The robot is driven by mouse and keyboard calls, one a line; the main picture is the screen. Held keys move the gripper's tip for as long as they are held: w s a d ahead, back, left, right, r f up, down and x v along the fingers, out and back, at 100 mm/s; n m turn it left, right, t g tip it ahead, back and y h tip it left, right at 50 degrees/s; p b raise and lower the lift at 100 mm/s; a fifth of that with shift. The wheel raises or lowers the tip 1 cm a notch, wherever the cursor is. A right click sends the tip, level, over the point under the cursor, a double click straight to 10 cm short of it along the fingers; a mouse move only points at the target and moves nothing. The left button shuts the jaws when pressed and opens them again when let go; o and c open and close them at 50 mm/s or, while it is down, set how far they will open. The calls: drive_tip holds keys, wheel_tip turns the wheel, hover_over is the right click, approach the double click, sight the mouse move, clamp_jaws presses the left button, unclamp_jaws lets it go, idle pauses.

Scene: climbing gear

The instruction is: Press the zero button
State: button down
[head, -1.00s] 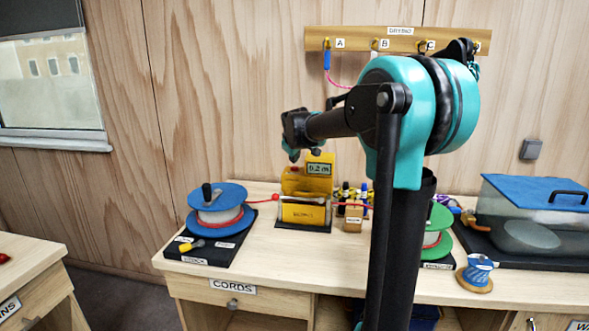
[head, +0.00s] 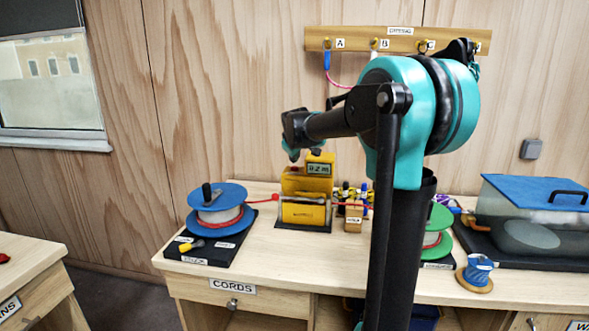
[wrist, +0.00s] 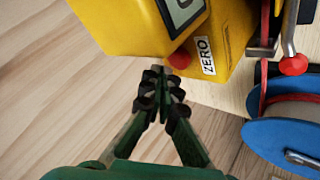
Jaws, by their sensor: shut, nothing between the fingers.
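The yellow measuring machine (head: 305,184) stands on the bench, with a small display (head: 319,169) that seems to read 0.2 m. In the wrist view, a red button (wrist: 180,60) sits on the machine's yellow body, beside the ZERO label (wrist: 206,56). My gripper (wrist: 165,76) is shut and empty, its fingertips very close to the button and overlapping its edge in the picture. I cannot tell whether they touch it. In the head view, my gripper (head: 292,154) is at the upper left of the machine, and the button is not clearly visible there.
A blue-flanged reel (head: 218,198) stands left of the machine. A red cord (head: 262,199) runs from it toward the machine. A green reel (head: 437,228), a blue spool (head: 478,268) and a blue-lidded case (head: 535,190) are to the right. A hook rail (head: 398,40) hangs behind.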

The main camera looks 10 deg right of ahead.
sight(295, 168)
drive_tip(key=shift+f, duration=0.15)
drive_tip(key=shift+f, duration=0.3)
drive_tip(key=shift+f, duration=0.4)
idle(0.9)
drive_tip(key=shift+r, duration=0.85)
drive_tip(key=shift+r, duration=2.5)
